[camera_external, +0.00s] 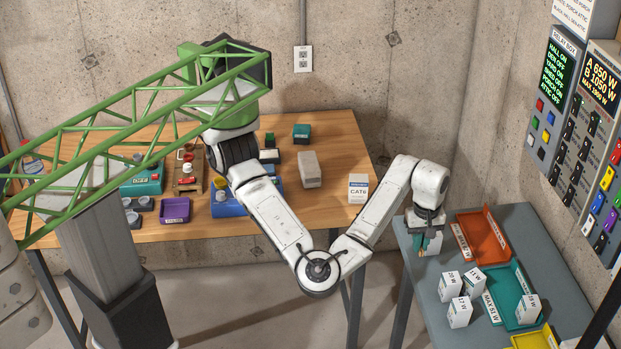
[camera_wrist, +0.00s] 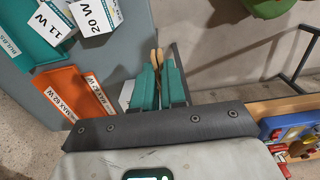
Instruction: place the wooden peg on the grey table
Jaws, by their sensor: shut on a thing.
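My gripper (camera_external: 431,243) is over the left back part of the grey table (camera_external: 425,270), pointing down. In the wrist view its teal fingers (camera_wrist: 159,82) are closed on the wooden peg (camera_wrist: 154,56), whose two pale tips stick out past the fingers. In the external view only a small tan bit of the peg (camera_external: 422,252) shows beside the fingers. The grey table also shows at the upper left of the wrist view (camera_wrist: 130,45), and the peg is near its edge. I cannot tell whether the peg touches the table.
An orange tray (camera_external: 484,236) lies right of my gripper. A teal tray (camera_external: 528,318), a yellow tray (camera_external: 535,340) and several white boxes (camera_external: 459,312) are nearer the front. A wooden bench (camera_external: 345,140) with boxes stands behind, left. Bare grey surface shows around my gripper.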

